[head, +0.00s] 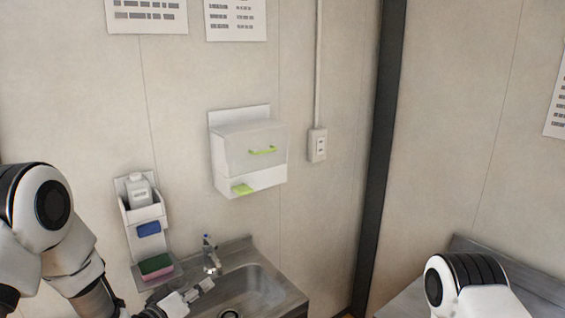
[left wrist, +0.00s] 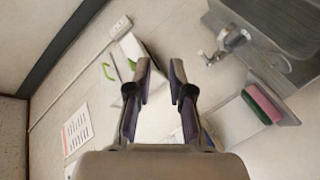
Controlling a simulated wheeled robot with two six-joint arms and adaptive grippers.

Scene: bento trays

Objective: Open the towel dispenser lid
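The towel dispenser (head: 230,181) is a white box on the wall in the head view, with a pale translucent front lid (head: 235,150). The lid looks closed and has a green handle (head: 263,150). A bit of green towel (head: 243,188) shows at the lower opening. My left gripper (head: 198,291) is low, in front of the sink and below the dispenser, touching neither lid nor handle. In the left wrist view its fingers (left wrist: 161,72) are apart with nothing between them. The green handle (left wrist: 108,72) shows left of the fingers there. My right gripper is out of view.
A wall rack (head: 130,215) with a white bottle (head: 139,190), a blue sponge (head: 149,229) and a pink-green sponge (head: 156,265) is left of the dispenser. A faucet (head: 211,255) and sink (head: 262,287) are below. A wall outlet (head: 317,145) is to the right. Space before the lid looks clear.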

